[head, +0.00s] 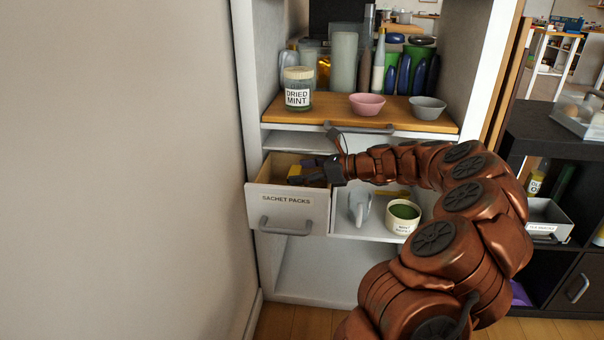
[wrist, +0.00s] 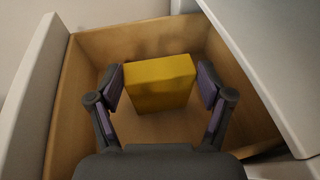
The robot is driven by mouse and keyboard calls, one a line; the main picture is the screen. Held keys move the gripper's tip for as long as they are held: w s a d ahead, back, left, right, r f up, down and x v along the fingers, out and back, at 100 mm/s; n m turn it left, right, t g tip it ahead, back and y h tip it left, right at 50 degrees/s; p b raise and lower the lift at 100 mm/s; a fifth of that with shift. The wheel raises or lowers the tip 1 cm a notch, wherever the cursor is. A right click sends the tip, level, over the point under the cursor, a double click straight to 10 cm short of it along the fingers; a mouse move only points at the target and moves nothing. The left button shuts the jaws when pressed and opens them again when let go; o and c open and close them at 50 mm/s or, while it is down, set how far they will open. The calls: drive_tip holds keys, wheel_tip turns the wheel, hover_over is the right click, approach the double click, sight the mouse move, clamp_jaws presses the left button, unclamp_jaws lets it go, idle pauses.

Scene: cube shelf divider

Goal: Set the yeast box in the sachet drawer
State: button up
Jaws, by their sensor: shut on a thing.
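The yeast box is a yellow block (wrist: 160,84), seen in the wrist view between my gripper's two fingers (wrist: 162,90). It also shows as a small yellow patch (head: 295,171) in the head view, partly hidden by my gripper (head: 311,172). My gripper is shut on the box and holds it inside the sachet drawer. The drawer (head: 286,199) is pulled open and labelled "SACHET PACKS"; its wooden inside (wrist: 85,98) looks otherwise empty. I cannot tell whether the box touches the drawer floor.
Above the drawer, a wooden shelf (head: 330,112) holds a dried mint jar (head: 298,91), a pink bowl (head: 367,105) and a grey bowl (head: 427,108). A green-topped tub (head: 403,217) stands in the compartment right of the drawer. A wall (head: 120,170) is close on the left.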

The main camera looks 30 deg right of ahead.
drive_tip(key=o, duration=1.1)
drive_tip(key=shift+f, duration=0.15)
drive_tip(key=shift+c, duration=0.2)
drive_tip(key=p+v, duration=0.4)
drive_tip(key=v, duration=0.8)
